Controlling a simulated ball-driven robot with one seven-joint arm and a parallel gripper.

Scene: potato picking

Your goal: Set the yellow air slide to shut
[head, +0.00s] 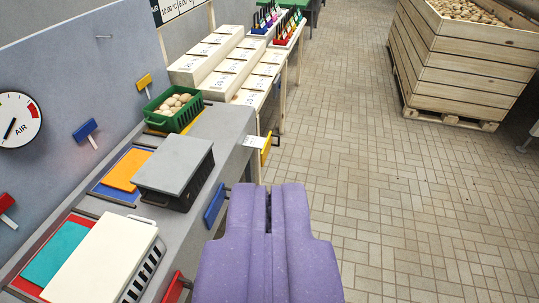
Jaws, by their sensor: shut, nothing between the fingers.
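A yellow plate (266,149) sticks out from the bench front at its far end, beside a small white tag (254,141). A yellow-headed lever (144,82) is on the grey wall panel above the green crate. I cannot tell from the picture which of the two is the air slide, nor whether it stands open or shut. My purple gripper (268,190) is at the bottom middle, shut and empty. It is nearer than both yellow parts and to the right of the bench, touching neither.
Blue (214,205) and red (175,288) plates stick out from the bench front left of my gripper. A green crate (180,113) of potatoes and lidded boxes (172,165) stand on the bench. A wooden bin (459,75) stands far right. The tiled floor between is free.

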